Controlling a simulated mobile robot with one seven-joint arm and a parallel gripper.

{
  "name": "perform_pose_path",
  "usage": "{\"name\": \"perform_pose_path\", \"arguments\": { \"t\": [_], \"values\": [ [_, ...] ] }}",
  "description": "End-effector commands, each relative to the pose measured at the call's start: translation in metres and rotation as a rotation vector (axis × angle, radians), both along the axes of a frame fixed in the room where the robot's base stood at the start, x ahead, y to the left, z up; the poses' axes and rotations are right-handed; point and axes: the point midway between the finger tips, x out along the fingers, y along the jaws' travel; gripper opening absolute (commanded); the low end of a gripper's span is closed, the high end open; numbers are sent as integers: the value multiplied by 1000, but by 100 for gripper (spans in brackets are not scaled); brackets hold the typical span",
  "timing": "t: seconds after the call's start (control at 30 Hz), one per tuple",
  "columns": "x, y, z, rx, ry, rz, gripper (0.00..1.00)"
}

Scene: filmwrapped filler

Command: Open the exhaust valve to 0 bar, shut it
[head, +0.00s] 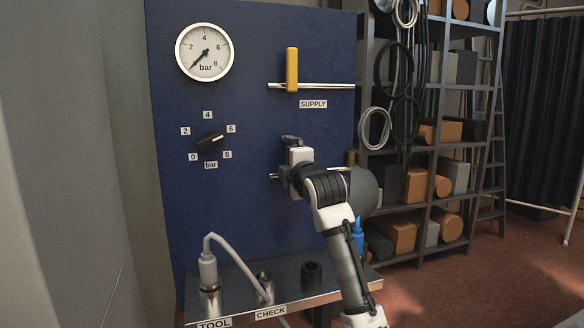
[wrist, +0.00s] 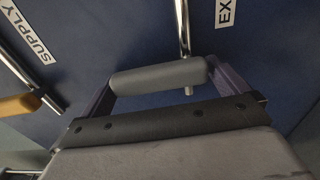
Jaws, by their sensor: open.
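The exhaust valve's grey handle (wrist: 150,79) lies across its metal pipe (wrist: 183,25) in the wrist view. My gripper (wrist: 164,88) is open, with one finger near each end of this handle; I cannot tell whether they touch it. In the head view my gripper (head: 289,158) is at the panel and hides the handle; only the pipe ends show. The exhaust label (wrist: 225,12) is partly cut off. The pressure gauge (head: 205,52) has its needle at the lower left, near 0 bar.
The yellow supply handle (head: 292,69) stands upright across its pipe (head: 335,86), above my gripper. A black knob (head: 210,141) points towards 6 on the blue panel (head: 240,115). A shelf (head: 300,286) below holds a hose fitting (head: 209,270) and a black ring (head: 312,273). Storage racks stand right.

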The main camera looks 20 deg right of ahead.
Motion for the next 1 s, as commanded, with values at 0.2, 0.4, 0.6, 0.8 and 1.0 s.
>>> {"name": "perform_pose_path", "arguments": {
  "t": [0.2,0.4,0.6,0.8,1.0],
  "values": [
    [-28,-2,-2,-1,-3,-2,100],
    [-75,-4,-3,-1,-4,-3,100],
    [-114,-4,-2,-2,-1,-2,100],
    [-134,-5,-1,-2,-1,-1,100],
    [-138,-5,0,-2,1,0,100]
  ]
}}
